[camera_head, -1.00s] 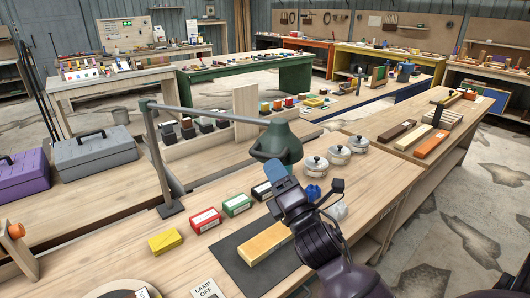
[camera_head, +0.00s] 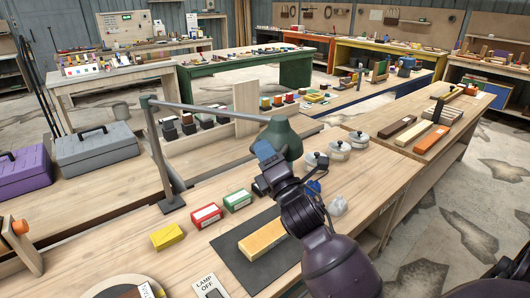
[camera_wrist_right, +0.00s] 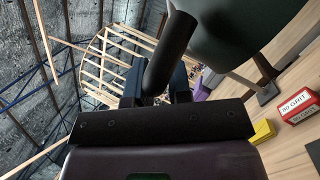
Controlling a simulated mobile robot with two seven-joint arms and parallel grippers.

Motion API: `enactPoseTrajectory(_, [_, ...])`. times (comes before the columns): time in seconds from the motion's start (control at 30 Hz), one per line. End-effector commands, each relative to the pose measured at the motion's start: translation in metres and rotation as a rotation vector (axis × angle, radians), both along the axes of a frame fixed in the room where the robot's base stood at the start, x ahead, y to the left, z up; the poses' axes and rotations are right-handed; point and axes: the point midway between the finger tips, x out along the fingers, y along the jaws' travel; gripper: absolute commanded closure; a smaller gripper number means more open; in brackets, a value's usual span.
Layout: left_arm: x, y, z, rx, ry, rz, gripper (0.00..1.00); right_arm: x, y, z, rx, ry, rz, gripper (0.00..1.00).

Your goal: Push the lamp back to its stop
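The lamp has a dark green shade (camera_head: 284,133) on a long grey arm (camera_head: 205,109), carried by a tilted post (camera_head: 160,160) on the bench. My right gripper (camera_head: 264,152) is at the near left side of the shade, overlapping it in the head view. In the right wrist view the shade (camera_wrist_right: 245,35) fills the top right. A dark round rod (camera_wrist_right: 170,52) beside it runs down between my right gripper's two fingers (camera_wrist_right: 157,86). I cannot tell whether the fingers press on it. My left gripper is not in view.
Below the shade lie a dark mat (camera_head: 232,265) with a wooden block (camera_head: 262,238), red (camera_head: 207,215), green (camera_head: 238,200) and yellow (camera_head: 167,236) boxes. Lidded pots (camera_head: 339,149) stand right of the shade. A "LAMP OFF" card (camera_head: 205,283) lies at the front.

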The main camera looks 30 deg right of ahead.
Motion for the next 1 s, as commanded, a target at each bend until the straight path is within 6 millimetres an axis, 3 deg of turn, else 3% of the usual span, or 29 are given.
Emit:
enactPoseTrajectory(0.57, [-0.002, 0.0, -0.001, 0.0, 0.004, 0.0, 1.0, 0.004, -0.009, 0.001, -0.002, -0.003, 0.025, 1.0])
enactPoseTrajectory(1.0, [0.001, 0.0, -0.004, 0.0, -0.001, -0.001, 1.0, 0.031, -0.062, 0.001, -0.006, -0.001, 0.156, 1.0])
